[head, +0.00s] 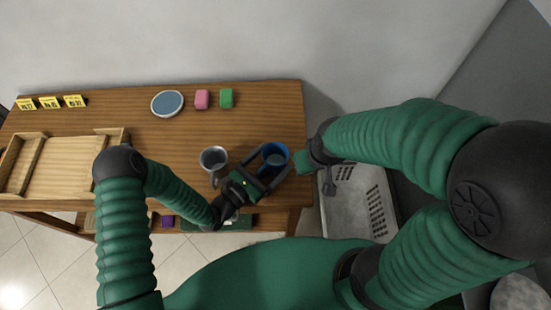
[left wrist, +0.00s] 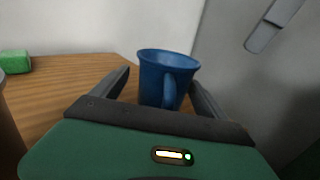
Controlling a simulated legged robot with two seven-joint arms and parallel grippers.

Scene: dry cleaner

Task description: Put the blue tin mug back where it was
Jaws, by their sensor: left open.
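The blue tin mug (head: 275,149) stands upright near the right end of the wooden table. My left gripper (head: 270,166) is open, with one finger on each side of the mug. In the left wrist view the mug (left wrist: 167,70) is between the spread fingers, its handle facing the gripper body. I cannot tell whether either finger touches it. My right gripper (head: 329,180) is over the grey crate, right of the table; its finger gap is not clear.
A grey metal mug (head: 213,155) stands just left of my left gripper. A blue dish (head: 167,103), a pink block (head: 202,99) and a green block (head: 226,98) lie at the back. A wooden tray (head: 122,135) is left. The perforated grey crate (head: 352,220) sits beside the table.

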